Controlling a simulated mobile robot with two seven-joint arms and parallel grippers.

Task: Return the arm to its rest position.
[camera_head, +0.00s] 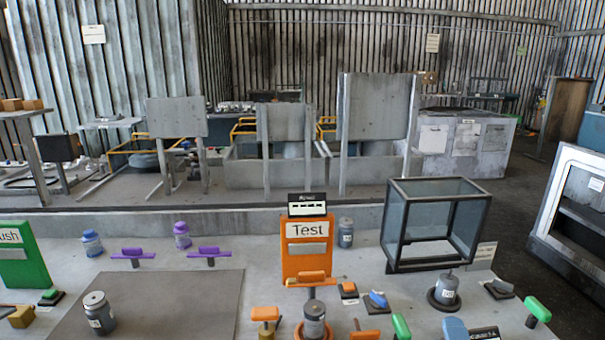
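Neither of my grippers and neither of my arms shows in the head view, so their pose and whether they hold anything are hidden. The grey workbench (262,262) fills the lower part of the view. An orange panel marked Test (306,262) stands upright near its middle. A grey jar (98,312) stands on the dark mat (190,300) at the left. Another grey jar (314,322) is at the bottom centre, between orange-handled parts.
A black-framed glass box (437,222) stands at the right, with a grey jar (446,287) on a dark round base before it. A green panel (18,257) is at the left edge. Purple handles (209,252) and small blue and purple jars stand behind the mat.

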